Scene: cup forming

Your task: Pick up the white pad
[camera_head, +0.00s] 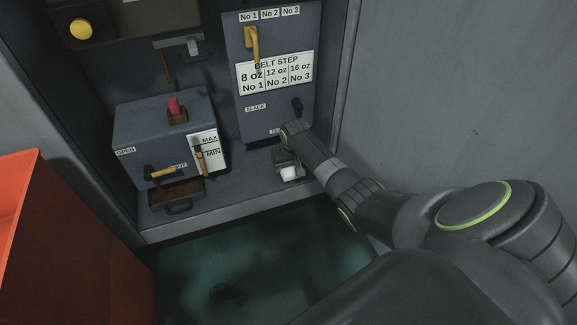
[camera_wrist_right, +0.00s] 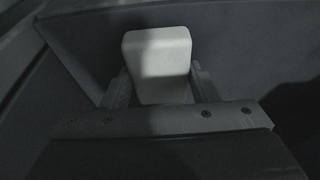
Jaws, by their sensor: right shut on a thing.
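The white pad (camera_wrist_right: 158,58) is a small block with rounded corners, held between the two fingers of my right gripper (camera_wrist_right: 160,88) in the right wrist view. In the head view the pad (camera_head: 290,173) shows as a small white patch at the front of my right gripper (camera_head: 287,164), just above the grey ledge. I cannot tell whether it touches the ledge. The gripper is shut on it. My left gripper is not in view.
A grey panel labelled BELT STEP (camera_head: 275,75) with a yellow lever stands behind. A grey box (camera_head: 165,135) with a red switch, a yellow handle and an open drawer (camera_head: 178,198) stands to the left. An orange bin (camera_head: 60,250) fills the lower left. A grey wall (camera_head: 460,90) is at right.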

